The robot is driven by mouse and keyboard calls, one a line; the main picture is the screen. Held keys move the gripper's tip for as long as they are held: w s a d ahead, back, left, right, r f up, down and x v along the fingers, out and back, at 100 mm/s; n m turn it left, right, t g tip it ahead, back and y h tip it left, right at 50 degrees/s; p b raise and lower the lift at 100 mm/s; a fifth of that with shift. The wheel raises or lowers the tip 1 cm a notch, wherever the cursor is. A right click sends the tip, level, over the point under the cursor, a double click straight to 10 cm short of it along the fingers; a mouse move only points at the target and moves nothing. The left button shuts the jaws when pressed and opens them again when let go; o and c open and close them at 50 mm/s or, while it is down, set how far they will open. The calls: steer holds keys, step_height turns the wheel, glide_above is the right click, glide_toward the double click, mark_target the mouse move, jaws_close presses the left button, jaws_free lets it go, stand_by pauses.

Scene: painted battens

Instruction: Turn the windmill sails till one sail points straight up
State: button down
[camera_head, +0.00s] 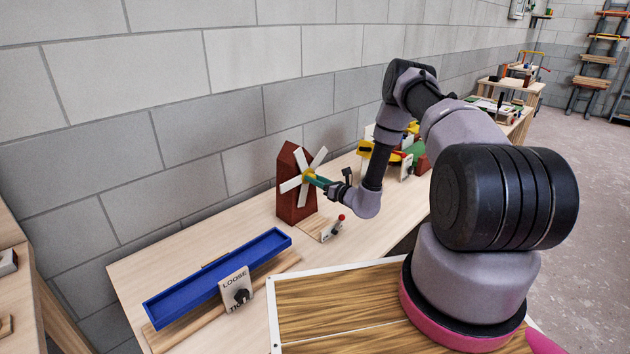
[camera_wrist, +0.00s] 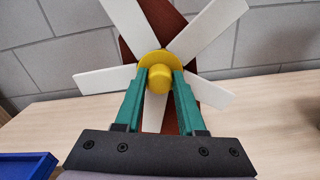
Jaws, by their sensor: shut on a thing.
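The windmill has a dark red tower (camera_head: 288,192) standing on the bench by the wall. Several white sails (camera_head: 319,157) spread from a yellow hub with a round yellow knob (camera_wrist: 160,78). In the head view one sail leans up and left and another up and right; none is clearly upright. In the wrist view a sail (camera_wrist: 127,22) also points up-left and another (camera_wrist: 208,32) up-right; one points down between my fingers. My gripper (camera_head: 311,177) is shut on the knob, its green fingers on either side of it. The fingers hide part of the lower sails.
A small stand with a red-topped lever (camera_head: 340,219) is right of the tower's foot. Yellow and green items (camera_head: 418,150) stand farther along.

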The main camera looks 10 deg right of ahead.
steer(key=shift+f+m, duration=0.1)
steer(key=shift+m, duration=1.8)
steer(key=c, duration=0.5)
jaws_free()
steer(key=v, duration=1.1)
steer(key=shift+w, duration=0.1)
